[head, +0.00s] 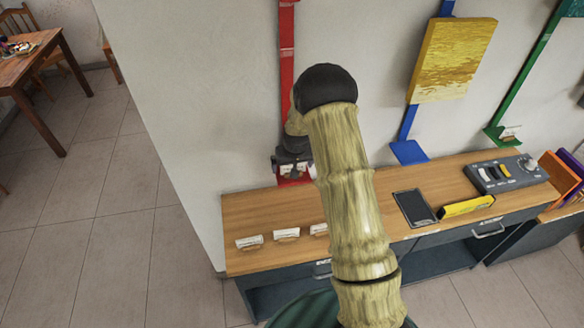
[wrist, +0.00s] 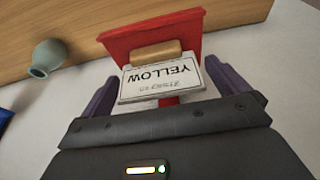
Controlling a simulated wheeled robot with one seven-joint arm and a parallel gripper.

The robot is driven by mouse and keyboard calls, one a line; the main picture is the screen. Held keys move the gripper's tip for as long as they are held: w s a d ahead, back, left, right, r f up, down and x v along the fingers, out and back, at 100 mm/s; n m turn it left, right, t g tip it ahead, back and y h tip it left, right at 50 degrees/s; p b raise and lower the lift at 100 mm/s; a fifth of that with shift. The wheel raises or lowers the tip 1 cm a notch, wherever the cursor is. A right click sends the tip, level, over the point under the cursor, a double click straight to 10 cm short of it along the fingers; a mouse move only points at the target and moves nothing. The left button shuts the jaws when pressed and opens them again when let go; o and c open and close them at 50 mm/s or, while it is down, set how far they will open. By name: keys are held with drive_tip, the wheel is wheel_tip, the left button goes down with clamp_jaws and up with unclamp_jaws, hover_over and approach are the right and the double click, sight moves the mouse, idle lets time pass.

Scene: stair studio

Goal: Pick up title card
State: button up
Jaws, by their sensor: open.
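A white title card (wrist: 160,80) reading YELLOW, with a tan wooden block (wrist: 155,52) behind its edge, sits at the red ledge (wrist: 120,42) in the wrist view. My gripper (wrist: 162,78) is open, with one purple finger on each side of the card. I see no clear contact between fingers and card. In the head view my gripper (head: 292,165) is at the foot of the red wall strip (head: 287,50). My arm and gripper hide much of that ledge there.
Several small white cards stand on the wooden desk (head: 245,205), including one at its left end (head: 249,242). A dark tablet (head: 414,207), a yellow object (head: 466,206) and a grey control panel (head: 505,174) lie further right. A yellow painting (head: 451,60) hangs above the blue ledge (head: 409,152).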

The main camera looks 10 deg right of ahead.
drive_tip(key=shift+w+f, duration=0.15)
drive_tip(key=shift+f, duration=0.15)
drive_tip(key=shift+d, duration=0.15)
drive_tip(key=c, duration=0.9)
drive_tip(key=shift+r, duration=0.1)
wheel_tip(320, 180, up, 10)
drive_tip(key=b, duration=0.3)
